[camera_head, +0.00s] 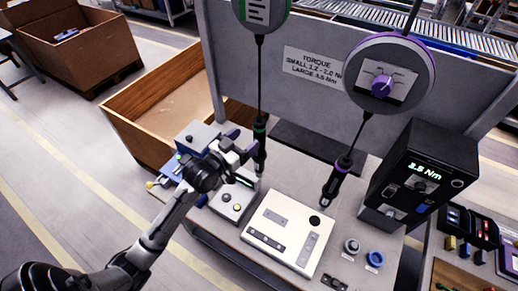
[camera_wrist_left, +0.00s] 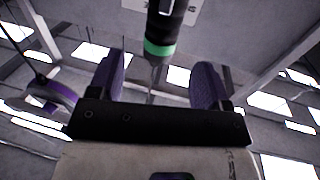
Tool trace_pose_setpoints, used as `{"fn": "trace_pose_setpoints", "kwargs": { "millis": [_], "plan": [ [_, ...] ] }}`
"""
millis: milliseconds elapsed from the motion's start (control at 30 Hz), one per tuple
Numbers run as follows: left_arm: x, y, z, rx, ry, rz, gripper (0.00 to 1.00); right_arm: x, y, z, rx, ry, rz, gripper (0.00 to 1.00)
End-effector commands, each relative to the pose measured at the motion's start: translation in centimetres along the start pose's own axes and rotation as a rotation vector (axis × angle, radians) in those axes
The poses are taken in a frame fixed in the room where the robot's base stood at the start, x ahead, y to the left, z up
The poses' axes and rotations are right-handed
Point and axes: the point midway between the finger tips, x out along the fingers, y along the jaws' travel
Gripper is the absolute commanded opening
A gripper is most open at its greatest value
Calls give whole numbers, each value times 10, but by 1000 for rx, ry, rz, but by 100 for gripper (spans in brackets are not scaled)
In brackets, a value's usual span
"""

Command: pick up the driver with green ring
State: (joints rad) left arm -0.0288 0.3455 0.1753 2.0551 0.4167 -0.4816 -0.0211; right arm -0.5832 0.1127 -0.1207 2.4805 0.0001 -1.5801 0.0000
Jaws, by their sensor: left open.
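The driver with the green ring (camera_head: 260,143) is dark and hangs upright on a cable from a balancer with a green rim (camera_head: 262,10). My left gripper (camera_head: 245,144) is open just left of this driver, its fingers pointing towards it. In the left wrist view the driver's dark body and green ring (camera_wrist_left: 158,48) show beyond and between the two purple-padded fingers of the gripper (camera_wrist_left: 160,82). I cannot tell whether they touch it. A second driver with a purple ring (camera_head: 336,180) hangs tilted to the right. My right gripper is not in view.
A control box with buttons (camera_head: 234,200) stands below my left gripper. A white panel (camera_head: 286,233) lies on the bench. A black torque display (camera_head: 420,180) stands at the right. A grey board (camera_head: 300,100) rises behind the drivers. A wooden crate (camera_head: 150,125) is at the left.

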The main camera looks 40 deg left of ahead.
Motion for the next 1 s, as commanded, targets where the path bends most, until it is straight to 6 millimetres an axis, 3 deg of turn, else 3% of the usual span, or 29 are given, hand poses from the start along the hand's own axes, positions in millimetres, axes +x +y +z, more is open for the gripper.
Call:
{"fn": "trace_pose_setpoints", "kwargs": {
  "millis": [200,467,800,1000],
  "plan": [
    [29,0,-1,-1,0,0,72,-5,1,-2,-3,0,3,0],
    [42,0,-1,-1,-1,1,72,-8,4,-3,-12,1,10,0],
    [82,-1,-2,-1,-1,-1,72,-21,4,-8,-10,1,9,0],
    [89,-1,-1,0,-2,0,72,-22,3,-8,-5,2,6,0]
  ]
}}
